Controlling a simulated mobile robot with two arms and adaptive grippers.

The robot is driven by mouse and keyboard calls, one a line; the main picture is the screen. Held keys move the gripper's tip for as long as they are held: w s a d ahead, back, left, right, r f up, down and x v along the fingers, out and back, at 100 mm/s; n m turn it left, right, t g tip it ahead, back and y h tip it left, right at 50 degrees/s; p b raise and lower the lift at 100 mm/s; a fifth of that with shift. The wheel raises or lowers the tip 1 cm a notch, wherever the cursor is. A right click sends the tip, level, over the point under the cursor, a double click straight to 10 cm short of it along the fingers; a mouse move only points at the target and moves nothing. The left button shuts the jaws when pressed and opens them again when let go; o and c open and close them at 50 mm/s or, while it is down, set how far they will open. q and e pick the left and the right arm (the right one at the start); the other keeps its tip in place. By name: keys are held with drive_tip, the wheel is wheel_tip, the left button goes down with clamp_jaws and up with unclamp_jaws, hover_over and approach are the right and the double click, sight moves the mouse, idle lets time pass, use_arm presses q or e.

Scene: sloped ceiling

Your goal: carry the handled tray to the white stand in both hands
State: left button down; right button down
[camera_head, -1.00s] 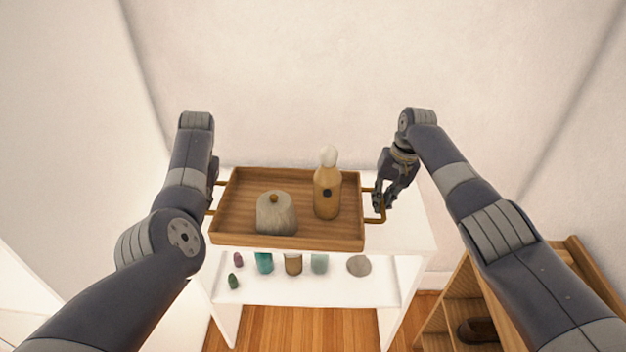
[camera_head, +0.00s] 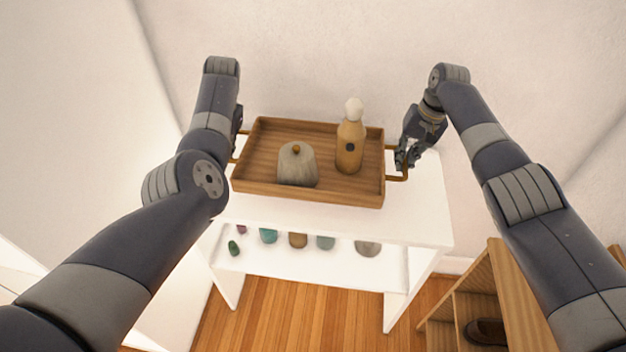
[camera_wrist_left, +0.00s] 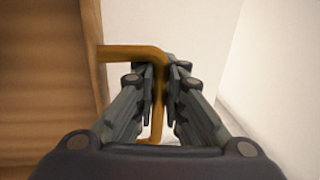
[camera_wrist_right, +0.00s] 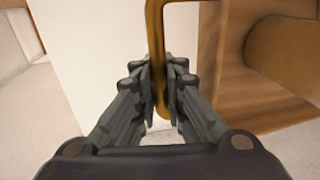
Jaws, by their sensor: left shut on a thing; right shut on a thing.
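The wooden handled tray (camera_head: 310,194) is over the white stand (camera_head: 410,215), level or nearly so; I cannot tell whether it touches the top. A grey domed pot with a brown knob (camera_head: 298,168) and a tan bottle with a white round stopper (camera_head: 349,145) stand upright in it. My left gripper (camera_wrist_left: 160,85) is shut on the brass handle at the tray's left end; in the head view my arm mostly hides it. My right gripper (camera_head: 403,160) is shut on the right handle (camera_head: 392,178), which also shows between its fingers in the right wrist view (camera_wrist_right: 158,60).
The stand's lower shelf holds several small items, among them a green one (camera_head: 233,247) and a brown jar (camera_head: 298,240). A wooden shelf unit (camera_head: 470,300) with a dark shoe-like object (camera_head: 487,331) stands at the lower right. The wall is close behind.

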sight(227, 173)
idle(0.4)
